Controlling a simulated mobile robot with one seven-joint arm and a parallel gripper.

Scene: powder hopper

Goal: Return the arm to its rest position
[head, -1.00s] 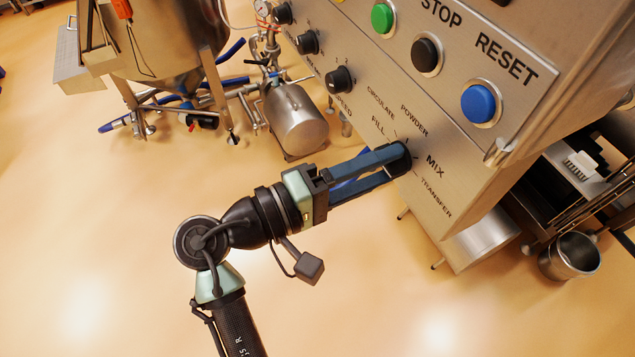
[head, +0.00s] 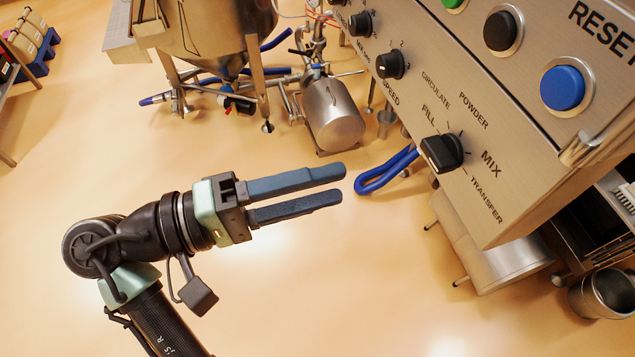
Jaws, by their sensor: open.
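My gripper (head: 342,184) is open and empty, with its two dark blue fingers apart and pointing right. It hangs in the free air left of the control panel (head: 545,150). The black mode selector knob (head: 442,152), ringed by the labels CIRCULATE, FILL, POWDER, MIX and TRANSFER, is clear of the fingers, with a visible gap between them. My arm reaches in from the lower left.
The panel also carries a blue RESET button (head: 563,88), a black STOP button (head: 502,31) and smaller knobs (head: 390,65). A steel hopper (head: 215,30) and pump motor (head: 333,115) stand behind. A blue hose (head: 384,172) loops beside the panel. A steel bucket (head: 604,294) is at lower right. Floor at left is open.

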